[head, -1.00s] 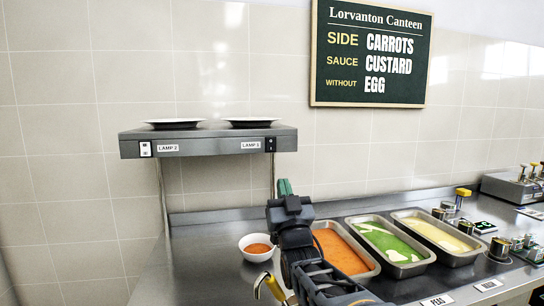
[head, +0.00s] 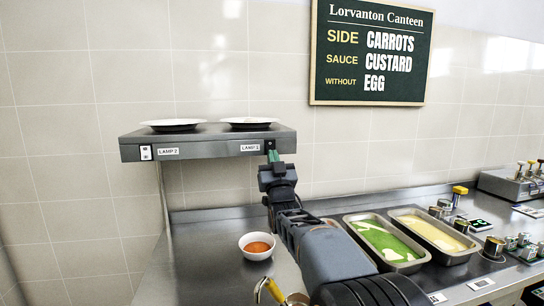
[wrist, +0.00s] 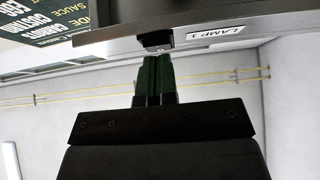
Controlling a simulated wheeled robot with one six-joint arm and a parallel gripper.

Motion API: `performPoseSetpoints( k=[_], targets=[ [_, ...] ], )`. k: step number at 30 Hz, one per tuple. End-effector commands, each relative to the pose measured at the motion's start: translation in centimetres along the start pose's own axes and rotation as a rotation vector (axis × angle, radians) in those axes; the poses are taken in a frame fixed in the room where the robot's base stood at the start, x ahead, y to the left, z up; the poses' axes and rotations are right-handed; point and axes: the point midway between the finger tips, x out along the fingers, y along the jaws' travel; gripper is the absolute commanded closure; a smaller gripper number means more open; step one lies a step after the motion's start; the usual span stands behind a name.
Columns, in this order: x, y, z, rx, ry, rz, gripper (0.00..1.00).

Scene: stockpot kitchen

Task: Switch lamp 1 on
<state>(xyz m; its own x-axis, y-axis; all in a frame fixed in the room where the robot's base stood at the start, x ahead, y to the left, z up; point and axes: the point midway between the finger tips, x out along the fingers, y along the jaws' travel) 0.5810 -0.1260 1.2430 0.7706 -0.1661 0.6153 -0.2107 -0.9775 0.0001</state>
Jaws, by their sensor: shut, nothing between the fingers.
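A grey shelf (head: 205,142) on the wall carries lamp switches on its front edge. The black lamp 1 switch (wrist: 154,41) sits beside the LAMP 1 label (wrist: 224,34) at the shelf's right end; in the head view my gripper partly covers it. My gripper (head: 272,157) has its green fingers shut and empty, pointing up at the switch. In the wrist view the fingertips (wrist: 153,58) are right at the switch; I cannot tell whether they touch. The switch's position is not clear. The lamp 2 switch (head: 146,152) is white, at the left end.
Two plates (head: 173,125) stand on the shelf. Below, a bowl (head: 257,246) of orange food and pans of green (head: 388,243) and yellow (head: 433,232) food sit on the steel counter (head: 200,240). A menu board (head: 370,50) hangs on the wall at right.

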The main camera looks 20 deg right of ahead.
Motion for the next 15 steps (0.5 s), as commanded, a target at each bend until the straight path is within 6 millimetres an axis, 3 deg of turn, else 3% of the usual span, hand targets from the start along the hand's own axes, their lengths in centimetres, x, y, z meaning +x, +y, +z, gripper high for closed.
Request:
performPoseSetpoints(
  k=[15],
  targets=[
    [0.44, 0.0, 0.54, 0.0, 0.001, 0.0, 1.0]
  ],
)
